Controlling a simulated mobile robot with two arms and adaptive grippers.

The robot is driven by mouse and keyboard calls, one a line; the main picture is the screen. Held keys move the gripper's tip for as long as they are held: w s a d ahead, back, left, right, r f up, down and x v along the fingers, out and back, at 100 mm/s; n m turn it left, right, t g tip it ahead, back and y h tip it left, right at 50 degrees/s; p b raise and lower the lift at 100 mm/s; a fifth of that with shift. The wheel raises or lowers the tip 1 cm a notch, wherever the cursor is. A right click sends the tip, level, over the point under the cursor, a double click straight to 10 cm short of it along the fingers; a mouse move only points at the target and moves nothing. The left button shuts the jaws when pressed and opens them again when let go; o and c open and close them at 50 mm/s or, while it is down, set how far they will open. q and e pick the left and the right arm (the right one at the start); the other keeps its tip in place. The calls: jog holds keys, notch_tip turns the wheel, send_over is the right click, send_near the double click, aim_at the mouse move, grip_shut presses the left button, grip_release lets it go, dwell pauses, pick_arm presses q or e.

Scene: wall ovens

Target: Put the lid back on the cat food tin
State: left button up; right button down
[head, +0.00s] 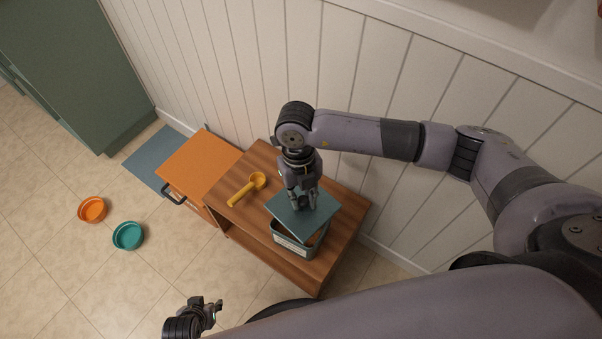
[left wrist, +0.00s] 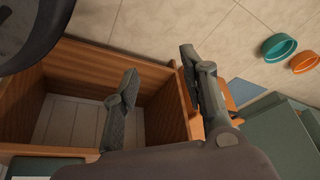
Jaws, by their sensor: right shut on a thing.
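The teal square lid (head: 322,208) is held by my right gripper (head: 304,203), whose fingers are shut at its middle. The lid is over the cat food tin (head: 293,247), offset toward the wall. Part of the tin's dark opening shows below the lid's near right edge, so the lid is not flush with the rim. The tin is a grey-teal box with a pale label, standing on the wooden shelf unit (head: 258,224). My left gripper (head: 213,308) is away from the tin, low in front of the unit. In the left wrist view its fingers (left wrist: 158,63) are apart and empty.
A yellow scoop (head: 245,190) lies on the unit left of the tin. An orange cabinet (head: 199,164) with a dark handle adjoins it. Orange (head: 92,209) and teal (head: 128,236) bowls stand on the floor by a blue mat (head: 150,158). The panelled wall (head: 400,85) is close behind.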

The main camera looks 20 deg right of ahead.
aim_at(301, 208)
pick_arm(q)
jog(key=s+a+f+g, duration=0.1)
jog(key=s+g, duration=0.1)
jog(key=s, duration=0.2)
pick_arm(e)
jog(key=m, duration=0.2)
jog(key=shift+a+m+y+p, duration=0.1)
jog(key=shift+m+y+p, duration=0.2)
jog(key=shift+m+p, duration=0.1)
jog(key=shift+f+b, duration=0.35)
jog(key=shift+b, duration=0.05)
jog(key=shift+f+b, duration=0.75)
jog(key=shift+f, duration=0.15)
jog(key=shift+f+b, duration=0.7)
jog(key=shift+f, duration=0.15)
jog(key=shift+f+b, duration=0.5)
jog(key=shift+f, duration=0.15)
pick_arm(q)
jog(key=w+r, duration=0.1)
jog(key=r, duration=0.7)
jog(key=w+r, duration=0.2)
jog(key=r, duration=0.6)
jog(key=shift+w+r+t, duration=0.15)
jog(key=shift+w+t, duration=0.15)
jog(key=shift+t, duration=0.1)
pick_arm(e)
jog(key=shift+f, duration=0.4)
